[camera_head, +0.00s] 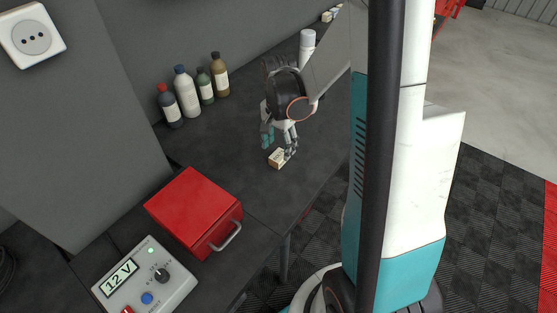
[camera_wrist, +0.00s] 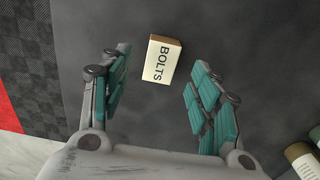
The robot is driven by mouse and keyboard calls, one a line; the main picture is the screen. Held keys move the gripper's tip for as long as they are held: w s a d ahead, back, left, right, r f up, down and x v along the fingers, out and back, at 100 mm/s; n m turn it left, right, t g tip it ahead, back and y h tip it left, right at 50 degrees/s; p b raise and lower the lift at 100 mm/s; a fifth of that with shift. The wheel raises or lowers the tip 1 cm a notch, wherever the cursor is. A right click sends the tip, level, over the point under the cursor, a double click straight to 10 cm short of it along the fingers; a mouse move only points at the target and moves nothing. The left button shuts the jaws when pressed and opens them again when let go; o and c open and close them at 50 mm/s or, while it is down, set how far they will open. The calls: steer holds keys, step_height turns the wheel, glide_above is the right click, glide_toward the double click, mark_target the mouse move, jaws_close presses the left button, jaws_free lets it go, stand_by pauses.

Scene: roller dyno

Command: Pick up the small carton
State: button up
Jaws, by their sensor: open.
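The small carton (camera_wrist: 161,60) is a cream box marked BOLTS, with a brown side, lying on the dark worktop. In the wrist view it lies between the lines of the two fingers, near their tips and clear of both. In the head view the carton (camera_head: 277,158) sits just below my gripper (camera_head: 279,142), partly overlapped by a finger. My gripper (camera_wrist: 162,65) is open, with teal-padded fingers spread to either side, and holds nothing. The exact height of the fingertips above the worktop is hard to tell.
Several bottles (camera_head: 187,92) stand against the wall behind. A red box with a handle (camera_head: 196,208) and a 12 V power unit (camera_head: 146,281) sit nearer. The worktop (camera_head: 240,150) around the carton is clear; its front edge runs to the right.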

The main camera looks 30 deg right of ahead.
mark_target(279, 155)
steer(key=shift+w+d+f+b, duration=0.1)
steer(key=shift+f+b, duration=0.4)
steer(key=shift+f, duration=0.9)
steer(key=shift+w+f+b, duration=0.1)
steer(key=shift+f+b, duration=0.35)
steer(key=shift+f, duration=0.9)
steer(key=shift+s, duration=0.1)
steer(key=c, duration=1.2)
